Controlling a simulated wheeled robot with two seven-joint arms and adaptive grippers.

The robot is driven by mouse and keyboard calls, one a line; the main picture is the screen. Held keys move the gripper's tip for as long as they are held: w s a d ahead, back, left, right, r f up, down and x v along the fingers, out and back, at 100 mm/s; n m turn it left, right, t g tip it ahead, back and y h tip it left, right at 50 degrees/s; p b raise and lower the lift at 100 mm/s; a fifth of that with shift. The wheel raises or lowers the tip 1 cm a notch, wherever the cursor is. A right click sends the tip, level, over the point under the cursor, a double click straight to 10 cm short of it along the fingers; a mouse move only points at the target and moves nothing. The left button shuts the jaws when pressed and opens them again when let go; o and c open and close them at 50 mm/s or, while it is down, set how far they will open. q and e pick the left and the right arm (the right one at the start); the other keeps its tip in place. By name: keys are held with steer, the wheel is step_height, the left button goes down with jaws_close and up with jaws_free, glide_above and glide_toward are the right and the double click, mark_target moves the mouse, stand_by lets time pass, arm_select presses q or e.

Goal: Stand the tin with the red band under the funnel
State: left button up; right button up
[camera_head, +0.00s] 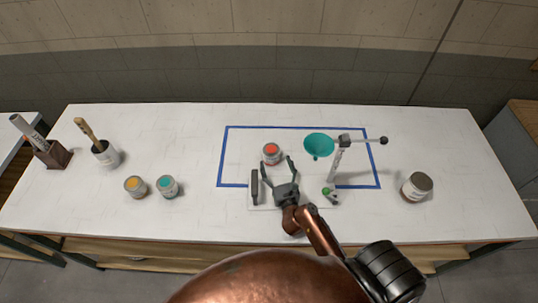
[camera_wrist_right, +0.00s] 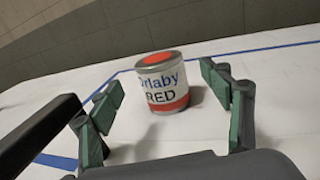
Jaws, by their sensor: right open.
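The tin with the red band (camera_head: 271,155) stands upright inside the blue outline, left of the funnel. In the right wrist view the tin (camera_wrist_right: 163,84) shows a red lid spot, a red lower band and the word RED. My right gripper (camera_head: 279,169) is open, its fingers pointing at the tin from the near side. In the wrist view the fingertips (camera_wrist_right: 160,82) lie to either side of the tin, without visible contact. The teal funnel (camera_head: 318,145) hangs from a stand arm, right of the tin. My left gripper is not in view.
A stand post (camera_head: 335,165), a green-topped item (camera_head: 330,194) and a dark upright bar (camera_head: 254,185) are near my right gripper. A larger tin (camera_head: 416,187) stands right. Yellow (camera_head: 135,186) and teal (camera_head: 167,186) tins, and a brush pot (camera_head: 105,154), stand left.

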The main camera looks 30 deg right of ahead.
mark_target(271, 149)
steer(key=x, duration=0.7)
steer(key=shift+w, duration=0.1)
steer(key=shift+c, duration=0.6)
steer(key=shift+r, duration=0.1)
steer(key=c, duration=1.4)
